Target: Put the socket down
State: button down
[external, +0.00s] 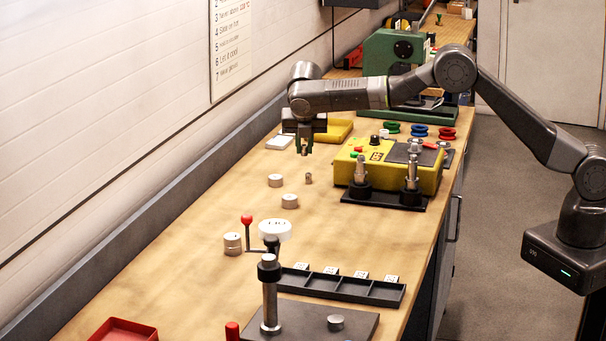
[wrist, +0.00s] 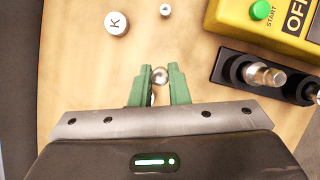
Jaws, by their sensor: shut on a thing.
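The socket (wrist: 160,76) is a small, shiny silver round piece between the green fingertips in the wrist view. My gripper (wrist: 160,86) is shut on it. In the external view my gripper (external: 303,149) points down over the wooden bench (external: 200,285), left of the yellow box. The socket cannot be made out clearly there, and its height above the bench is hard to tell. A small metal cylinder (external: 308,178) stands on the bench in front of the gripper; a small metal piece (wrist: 165,9) also shows at the wrist view's top edge.
The yellow box (external: 430,182) with metal posts stands to the right. A yellow tray (external: 338,130) lies behind. A black compartment rack (external: 340,288) lies nearer the camera.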

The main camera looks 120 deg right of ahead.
jog(key=s+d+f+m+g+p, duration=0.1)
jog(key=s+d+m+p, duration=0.25)
jog(key=s+d, duration=0.9)
jog(key=b, duration=0.3)
send_over(318, 171)
jog(key=w+a, duration=0.1)
jog(key=shift+y, duration=0.4)
notch_tip(318, 171, down, 6)
jog(key=shift+r, duration=0.1)
jog(key=shift+f+p, duration=0.4)
jog(key=shift+f, duration=1.9)
jog(key=shift+f, duration=0.2)
jog(key=c, duration=1.4)
grip_release()
jog(key=shift+r, duration=0.15)
